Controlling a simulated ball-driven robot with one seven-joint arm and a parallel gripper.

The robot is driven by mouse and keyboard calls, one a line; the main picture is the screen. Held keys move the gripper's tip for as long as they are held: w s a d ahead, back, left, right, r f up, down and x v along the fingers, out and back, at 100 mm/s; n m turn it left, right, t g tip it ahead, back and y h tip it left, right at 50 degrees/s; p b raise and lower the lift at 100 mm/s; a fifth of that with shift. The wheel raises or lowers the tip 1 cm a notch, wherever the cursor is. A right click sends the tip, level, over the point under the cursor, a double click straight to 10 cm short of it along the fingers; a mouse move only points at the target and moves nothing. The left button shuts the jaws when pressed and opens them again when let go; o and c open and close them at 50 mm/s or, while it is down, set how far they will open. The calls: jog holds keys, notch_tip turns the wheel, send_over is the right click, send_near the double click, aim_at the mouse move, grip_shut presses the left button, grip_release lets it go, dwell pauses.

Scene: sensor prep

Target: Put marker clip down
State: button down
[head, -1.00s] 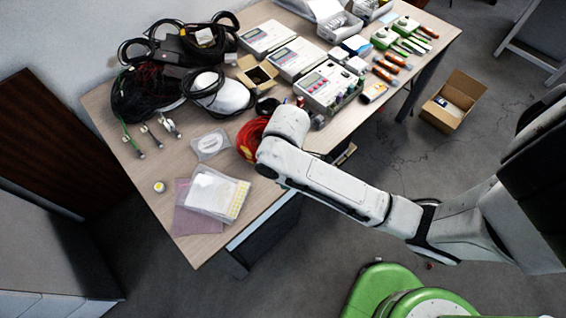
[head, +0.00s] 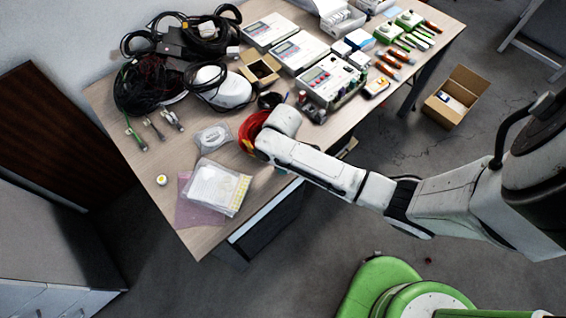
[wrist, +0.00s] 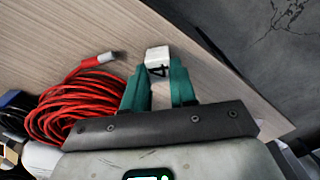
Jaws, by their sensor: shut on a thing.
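The marker clip (wrist: 157,60) is a small white block with a black "4", seen in the wrist view. My gripper (wrist: 158,84) has two green fingers, shut on the clip from both sides. The clip is at the fingertips over the wooden table (wrist: 75,28), near its edge. I cannot tell whether it touches the surface. In the head view my arm hides the gripper and clip; the wrist end of the arm is over the table's front edge, beside the red cable coil (head: 250,130).
The red cable coil (wrist: 75,105) lies left of my fingers, its plug end close to them. In the head view, a bagged sheet (head: 216,187), a white coiled item (head: 212,138) and boxed meters (head: 331,77) are on the table. Bare tabletop shows at the front left.

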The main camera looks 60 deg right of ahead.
jog(key=shift+f, duration=0.2)
jog(key=shift+f, duration=0.15)
jog(key=c, duration=0.9)
grip_release()
notch_tip(320, 180, up, 12)
jog(key=s+m+h, duration=0.1)
jog(key=s+m, duration=0.2)
jog(key=s, duration=0.6)
jog(key=s+a+r+m+t, duration=0.1)
jog(key=s+a+m, duration=0.2)
jog(key=a, duration=0.6)
jog(key=shift+s+a+m+y, duration=0.3)
jog(key=shift+s+a, duration=0.1)
jog(key=shift+s, duration=0.4)
